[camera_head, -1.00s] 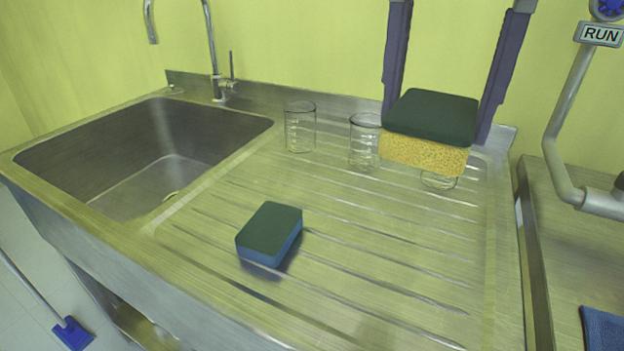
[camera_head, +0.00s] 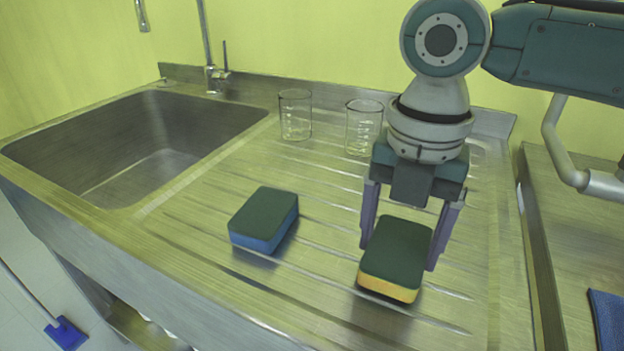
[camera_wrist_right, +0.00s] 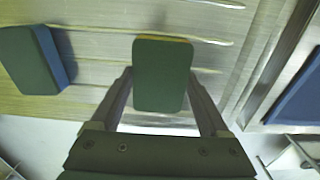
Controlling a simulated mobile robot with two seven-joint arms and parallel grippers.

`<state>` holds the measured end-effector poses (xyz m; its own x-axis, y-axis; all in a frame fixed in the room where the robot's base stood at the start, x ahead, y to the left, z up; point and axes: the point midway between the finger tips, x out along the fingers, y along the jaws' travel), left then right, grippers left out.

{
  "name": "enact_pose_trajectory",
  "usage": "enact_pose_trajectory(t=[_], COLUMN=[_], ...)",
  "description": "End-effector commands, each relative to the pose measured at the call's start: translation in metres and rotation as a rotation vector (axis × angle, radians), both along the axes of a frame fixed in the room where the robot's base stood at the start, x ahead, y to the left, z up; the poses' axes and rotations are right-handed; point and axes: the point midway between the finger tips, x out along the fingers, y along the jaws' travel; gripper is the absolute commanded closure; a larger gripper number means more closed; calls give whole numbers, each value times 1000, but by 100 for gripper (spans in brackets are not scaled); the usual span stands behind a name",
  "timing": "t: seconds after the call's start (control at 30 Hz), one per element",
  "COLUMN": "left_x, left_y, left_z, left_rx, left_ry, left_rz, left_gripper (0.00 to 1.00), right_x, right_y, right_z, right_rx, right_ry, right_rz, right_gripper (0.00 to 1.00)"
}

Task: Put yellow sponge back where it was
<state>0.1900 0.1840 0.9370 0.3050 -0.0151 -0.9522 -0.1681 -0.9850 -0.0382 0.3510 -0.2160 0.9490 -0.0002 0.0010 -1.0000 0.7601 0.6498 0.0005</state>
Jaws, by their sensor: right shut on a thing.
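The yellow sponge (camera_head: 396,256) with a dark green top is between the fingers of my right gripper (camera_head: 400,250), low over the right part of the ribbed drainboard. I cannot tell whether its underside touches the steel. In the right wrist view the sponge (camera_wrist_right: 162,75) shows its green face, with a thin yellow edge at the top, and my right gripper's fingers (camera_wrist_right: 160,95) are on either side of it. The right gripper is shut on the sponge. My left gripper is in neither view.
A blue sponge (camera_head: 264,220) with a green top lies on the drainboard to the left. Glass beakers (camera_head: 295,116) (camera_head: 363,128) stand at the back. The sink (camera_head: 130,150) is at the left. A blue cloth-like item (camera_head: 607,318) lies on the right-hand counter.

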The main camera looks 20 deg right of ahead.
Motion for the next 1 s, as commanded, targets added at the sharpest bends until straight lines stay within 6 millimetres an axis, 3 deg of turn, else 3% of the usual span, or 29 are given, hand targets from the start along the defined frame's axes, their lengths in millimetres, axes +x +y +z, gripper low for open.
enact_pose_trajectory(t=[0.1, 0.47, 0.5, 0.7, 1.0], left_x=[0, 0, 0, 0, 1], left_y=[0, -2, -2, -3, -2], left_z=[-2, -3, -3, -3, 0], left_rx=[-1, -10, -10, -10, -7], left_ry=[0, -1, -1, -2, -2], left_rz=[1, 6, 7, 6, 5], left_gripper=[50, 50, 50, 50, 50], right_x=[-1, 0, 0, 0, 0], right_y=[0, 0, 0, 0, 0], right_z=[-12, -15, -16, -15, -8], right_rx=[-1, -1, -1, 0, 0], right_ry=[1, 1, 1, 0, -1], right_rz=[0, 0, 0, 1, 0], right_gripper=[73, 73, 20, 0, 0])
